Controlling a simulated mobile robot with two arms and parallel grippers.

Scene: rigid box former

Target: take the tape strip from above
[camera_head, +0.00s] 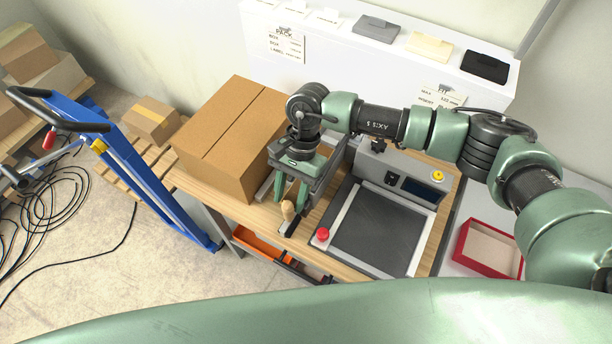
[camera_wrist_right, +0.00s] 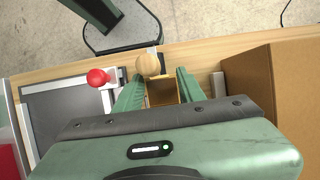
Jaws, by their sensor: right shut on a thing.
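My right gripper (camera_head: 291,190) points down over the front edge of the wooden workbench, between the cardboard box and the grey machine. In the right wrist view its two green fingers (camera_wrist_right: 160,88) stand on either side of a tan-brown strip (camera_wrist_right: 162,92), which I take to be the tape strip. The gripper is shut on it. A round wooden knob (camera_head: 288,209) is just in front of the fingers; it also shows in the right wrist view (camera_wrist_right: 148,65). The strip's lower part is hidden. My left gripper is not in view.
A closed cardboard box (camera_head: 232,135) stands left of the gripper. The machine with a dark plate (camera_head: 375,230) and a red button (camera_head: 322,234) is to the right. A red tray (camera_head: 490,248) lies further right. A blue hand truck (camera_head: 150,170) stands left on the floor.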

